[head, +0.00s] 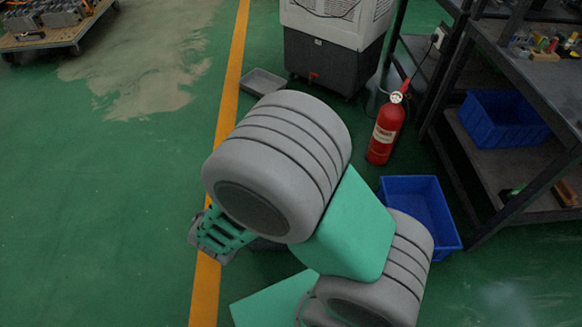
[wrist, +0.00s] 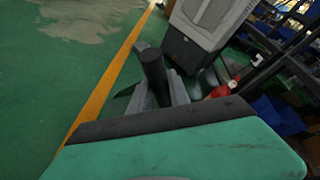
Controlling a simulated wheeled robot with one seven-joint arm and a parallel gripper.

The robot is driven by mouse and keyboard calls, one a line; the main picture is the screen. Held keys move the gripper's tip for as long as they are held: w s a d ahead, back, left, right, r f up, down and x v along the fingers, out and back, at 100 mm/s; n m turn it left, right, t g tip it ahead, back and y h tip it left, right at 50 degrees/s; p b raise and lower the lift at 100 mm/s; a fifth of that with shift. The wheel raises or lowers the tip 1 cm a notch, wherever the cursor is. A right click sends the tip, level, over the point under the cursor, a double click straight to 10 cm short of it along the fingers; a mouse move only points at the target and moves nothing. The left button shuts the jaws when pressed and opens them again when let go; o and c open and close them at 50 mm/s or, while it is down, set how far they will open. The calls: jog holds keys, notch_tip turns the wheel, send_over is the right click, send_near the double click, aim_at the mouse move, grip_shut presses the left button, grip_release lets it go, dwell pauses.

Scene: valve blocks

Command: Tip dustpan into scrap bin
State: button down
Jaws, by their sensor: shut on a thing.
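My gripper (wrist: 165,90) shows in the wrist view, shut on a dark rounded bar (wrist: 153,72), which looks like the dustpan's handle. The pan end cannot be made out in that view. In the head view my arm covers the gripper's fingers and what they hold. A shallow grey pan-shaped thing (head: 262,81) shows beyond my arm, near the yellow line; I cannot tell whether it joins the handle. An open blue bin (head: 440,222), likely the scrap bin, stands on the floor right of my arm, partly covered by it. Its visible inside looks empty.
A red fire extinguisher (head: 386,134) stands behind the blue bin. A grey and black cooler unit (head: 330,62) stands at the back. A dark metal rack (head: 545,72) at the right holds another blue bin (head: 503,120).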

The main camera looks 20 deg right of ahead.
notch_tip(320, 180, up, 6)
jog(key=m+y+p, duration=0.1)
jog(key=m+p, duration=0.1)
jog(key=p, duration=0.2)
jog(key=m+y+p, duration=0.1)
jog(key=p, duration=0.3)
jog(key=shift+f+m, duration=0.2)
jog(key=shift+m, duration=0.2)
jog(key=shift+r+m+t+y+p, duration=0.25)
jog(key=shift+m+t+y+p, duration=0.05)
jog(key=shift+y+p, duration=0.3)
jog(key=shift+f, duration=0.15)
